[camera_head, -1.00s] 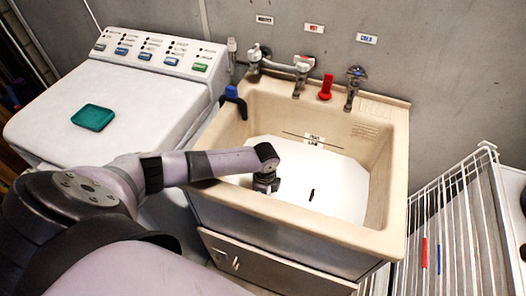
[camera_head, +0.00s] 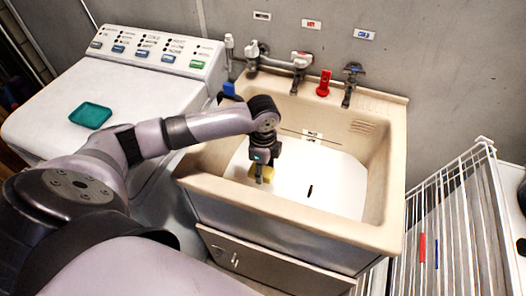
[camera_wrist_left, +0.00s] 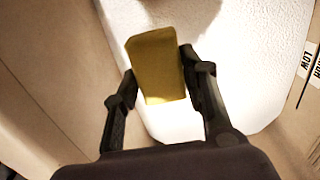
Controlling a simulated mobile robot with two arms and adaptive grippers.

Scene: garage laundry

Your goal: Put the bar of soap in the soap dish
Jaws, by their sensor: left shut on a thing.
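The yellow bar of soap (camera_head: 264,171) is between the fingers of my left gripper (camera_head: 262,168), over the left part of the sink. In the left wrist view the soap (camera_wrist_left: 157,66) sits between the two black fingertips of the left gripper (camera_wrist_left: 157,80), which is shut on it. The white sink bottom shows behind it. A teal soap dish (camera_head: 90,116) lies on top of the white washing machine at the left, well apart from the gripper. My right gripper is not in view.
The beige sink (camera_head: 290,217) has raised walls around the held soap. Taps (camera_head: 301,62) and a red item (camera_head: 323,83) stand along its back. The white washing machine (camera_head: 50,125) has free room around the dish. A white wire rack (camera_head: 455,220) stands at the right.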

